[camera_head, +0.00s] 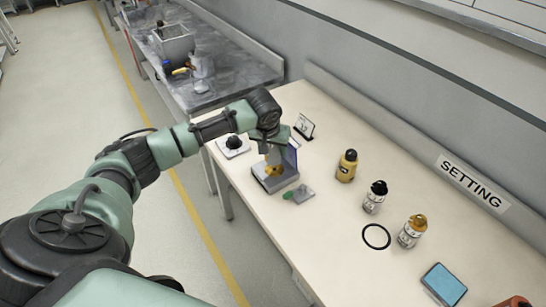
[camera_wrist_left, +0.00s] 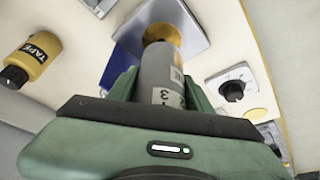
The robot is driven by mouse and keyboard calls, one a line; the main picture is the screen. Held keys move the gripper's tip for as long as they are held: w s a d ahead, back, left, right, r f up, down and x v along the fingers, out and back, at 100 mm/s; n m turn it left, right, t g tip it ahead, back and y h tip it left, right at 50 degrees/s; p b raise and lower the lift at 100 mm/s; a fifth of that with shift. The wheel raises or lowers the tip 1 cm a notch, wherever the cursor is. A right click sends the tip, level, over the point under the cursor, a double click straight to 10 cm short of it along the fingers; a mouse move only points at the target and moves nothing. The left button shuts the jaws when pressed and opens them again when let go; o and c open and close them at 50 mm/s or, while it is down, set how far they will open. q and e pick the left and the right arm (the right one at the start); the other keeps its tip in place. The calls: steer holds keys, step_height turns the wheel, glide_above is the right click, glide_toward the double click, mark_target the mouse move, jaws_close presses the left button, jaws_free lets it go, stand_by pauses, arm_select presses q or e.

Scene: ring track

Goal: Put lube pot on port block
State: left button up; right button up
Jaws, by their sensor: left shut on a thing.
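My left gripper (camera_head: 273,150) is shut on a grey cylindrical pot with a printed label, taken as the lube pot (camera_wrist_left: 160,78). The gripper points down over a grey block, taken as the port block (camera_head: 273,184), at the table's left end. A brass-coloured round part (camera_wrist_left: 162,33) shows at the pot's far end, against the block's grey plate (camera_wrist_left: 195,30). I cannot tell whether it belongs to the pot or the block, or whether the pot touches the block. The gripper hides much of the pot in the head view. My right gripper is not in view.
A plate with a black knob (camera_head: 233,143) is left of the block. A small grey piece with a green end (camera_head: 300,194) lies in front. A yellow bottle (camera_head: 346,167), two white bottles (camera_head: 374,198) and a black ring (camera_head: 376,237) stand or lie to the right.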

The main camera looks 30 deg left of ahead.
mark_target(271, 150)
arm_select(q)
steer(key=shift+f, duration=2.45)
steer(key=o, duration=1.5)
steer(key=shift+f, duration=0.15)
steer(key=shift+o, duration=0.2)
steer(key=v, duration=1.2)
steer(key=shift+b, duration=0.3)
